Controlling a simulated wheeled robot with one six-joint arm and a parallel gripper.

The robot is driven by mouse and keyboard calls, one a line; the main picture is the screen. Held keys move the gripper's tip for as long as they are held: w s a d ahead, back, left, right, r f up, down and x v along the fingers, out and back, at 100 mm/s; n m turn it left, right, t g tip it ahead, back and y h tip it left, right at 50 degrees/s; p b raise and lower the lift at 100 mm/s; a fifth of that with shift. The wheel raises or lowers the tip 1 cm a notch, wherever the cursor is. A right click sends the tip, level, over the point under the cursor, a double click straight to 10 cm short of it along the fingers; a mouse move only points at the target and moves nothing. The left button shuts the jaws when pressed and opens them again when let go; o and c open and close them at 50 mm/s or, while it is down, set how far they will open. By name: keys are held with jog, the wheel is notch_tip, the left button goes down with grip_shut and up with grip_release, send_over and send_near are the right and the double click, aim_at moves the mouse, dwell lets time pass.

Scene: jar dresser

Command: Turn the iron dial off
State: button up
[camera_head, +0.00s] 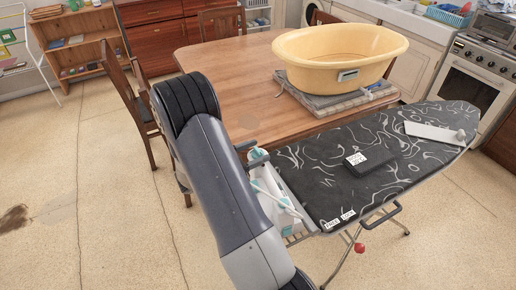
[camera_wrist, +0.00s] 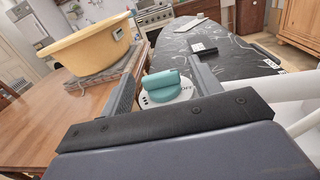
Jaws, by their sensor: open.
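The teal iron dial (camera_wrist: 164,80) shows in the wrist view on a white round face with dark marks and the word OFF at its lower right. Its raised grip lies roughly sideways; which mark it points to I cannot tell. My gripper (camera_wrist: 163,62) is open, one dark finger on each side of the dial, with visible gaps and no clear contact. In the head view the white and teal iron (camera_head: 277,192) is at the near left end of the ironing board (camera_head: 318,180), partly hidden by my arm.
A wooden table (camera_head: 215,60) stands just left of the board, bearing a yellow tub (camera_head: 340,45) on folded cloth. A small black labelled box (camera_head: 369,160) and a pale flat object (camera_head: 434,132) lie on the board. Chairs stand around the table. The floor at left is clear.

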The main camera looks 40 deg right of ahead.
jog(key=shift+s+d, duration=0.1)
jog(key=shift+d, duration=0.45)
jog(key=c, duration=1)
jog(key=shift+f+m+g+y+b, duration=0.1)
jog(key=shift+m+g+y+b, duration=0.2)
jog(key=shift+m+g+b, duration=0.5)
jog(key=shift+m+g, duration=0.3)
jog(key=shift+g, duration=0.5)
jog(key=o, duration=1)
